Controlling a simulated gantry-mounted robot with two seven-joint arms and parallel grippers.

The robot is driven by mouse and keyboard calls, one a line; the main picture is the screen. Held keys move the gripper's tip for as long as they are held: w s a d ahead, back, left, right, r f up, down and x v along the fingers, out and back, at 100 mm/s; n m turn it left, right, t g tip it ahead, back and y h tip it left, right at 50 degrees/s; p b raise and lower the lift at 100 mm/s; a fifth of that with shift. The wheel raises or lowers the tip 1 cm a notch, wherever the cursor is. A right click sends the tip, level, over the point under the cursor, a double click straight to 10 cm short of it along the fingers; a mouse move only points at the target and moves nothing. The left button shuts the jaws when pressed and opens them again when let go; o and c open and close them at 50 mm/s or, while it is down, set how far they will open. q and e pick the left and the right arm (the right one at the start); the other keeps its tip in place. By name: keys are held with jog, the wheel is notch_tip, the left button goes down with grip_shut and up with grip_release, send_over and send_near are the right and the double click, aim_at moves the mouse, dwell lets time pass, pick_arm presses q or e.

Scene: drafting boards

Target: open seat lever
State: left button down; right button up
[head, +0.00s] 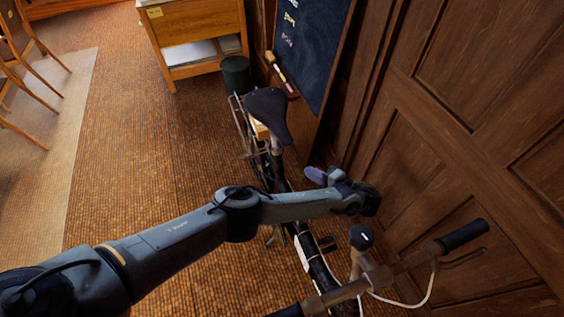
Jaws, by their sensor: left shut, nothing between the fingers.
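A bicycle stands along the wooden wall, with its black saddle (268,112) on a light seat post (276,146). I cannot make out the seat lever at the post; it is too small or hidden. My left arm reaches across above the bicycle frame from the lower left. My left gripper (316,175) is shut and empty, its purplish fingers pointing left toward the saddle side. It is to the right of and nearer than the seat post, apart from it in the picture. My right gripper is not in view.
The handlebar (349,291) with a dark grip (463,234) and a looping white cable is close in front. The panelled wall (440,150) bounds the right. A dark bin (236,73), a wooden cabinet (171,35) and a chalkboard (312,45) stand behind.

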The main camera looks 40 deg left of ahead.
pick_arm(q)
jog(key=shift+a, duration=0.1)
jog(key=s+b+x, duration=0.1)
jog(key=s+x, duration=0.1)
jog(key=x, duration=1)
jog(key=shift+s+a+b, duration=0.25)
jog(key=shift+a+b, duration=0.1)
jog(key=shift+a, duration=0.1)
